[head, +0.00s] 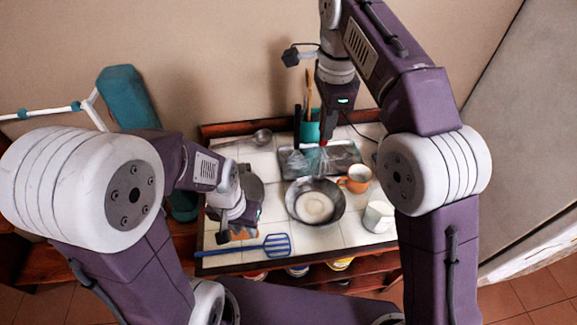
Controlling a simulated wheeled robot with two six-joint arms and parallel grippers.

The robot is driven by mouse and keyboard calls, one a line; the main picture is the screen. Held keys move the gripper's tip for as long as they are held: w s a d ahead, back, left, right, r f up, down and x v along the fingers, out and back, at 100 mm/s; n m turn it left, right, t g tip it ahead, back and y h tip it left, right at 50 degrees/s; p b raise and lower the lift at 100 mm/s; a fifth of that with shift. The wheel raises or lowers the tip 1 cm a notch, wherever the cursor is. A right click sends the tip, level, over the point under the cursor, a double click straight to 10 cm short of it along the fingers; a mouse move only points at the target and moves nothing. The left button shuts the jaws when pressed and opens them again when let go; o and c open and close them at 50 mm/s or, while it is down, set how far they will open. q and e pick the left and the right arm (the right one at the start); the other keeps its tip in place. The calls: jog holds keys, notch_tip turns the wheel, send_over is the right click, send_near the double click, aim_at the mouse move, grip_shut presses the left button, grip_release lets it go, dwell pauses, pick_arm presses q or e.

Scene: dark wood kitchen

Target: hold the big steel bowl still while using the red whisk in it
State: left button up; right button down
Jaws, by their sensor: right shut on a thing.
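The big steel bowl (338,205) stands on the white tiled table top, with a pale content in its bottom. The red whisk (323,161) hangs down from my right gripper (323,140), which is shut on its handle. Only a little red shows, and the wires are faint against the dark tray behind. The whisk appears above and behind the bowl, not inside it. My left gripper (236,222) is low over the table, left of the bowl and apart from it. Its fingers are hidden by its own body, so its opening does not show.
A dark tray (346,154) and a teal utensil holder (308,132) are behind the bowl. An orange mug (357,179) and a white cup (378,217) stand close on its right. A blue spatula (264,246) lies at the front edge, a ladle (259,137) at the back left.

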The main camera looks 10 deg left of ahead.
aim_at(299, 212)
jog(key=shift+s+d, duration=0.1)
jog(key=shift+d, duration=0.05)
pick_arm(q)
jog(key=w+d+r+n+t+h, duration=0.1)
jog(key=w+d+n+h, duration=0.15)
jog(key=w, duration=0.35)
jog(key=w+d+r+n+t+h, duration=0.1)
jog(key=w+d+r+n+h, duration=0.15)
jog(key=w+d, duration=0.2)
pick_arm(e)
jog(key=shift+w, duration=0.25)
jog(key=shift+s, duration=0.1)
pick_arm(q)
jog(key=x, duration=0.4)
jog(key=a+f+x, duration=0.1)
jog(key=x, duration=0.3)
jog(key=a+x, duration=0.1)
jog(key=x, duration=0.3)
jog(key=shift+a+f, duration=0.15)
jog(key=shift+f, duration=0.25)
grip_shut()
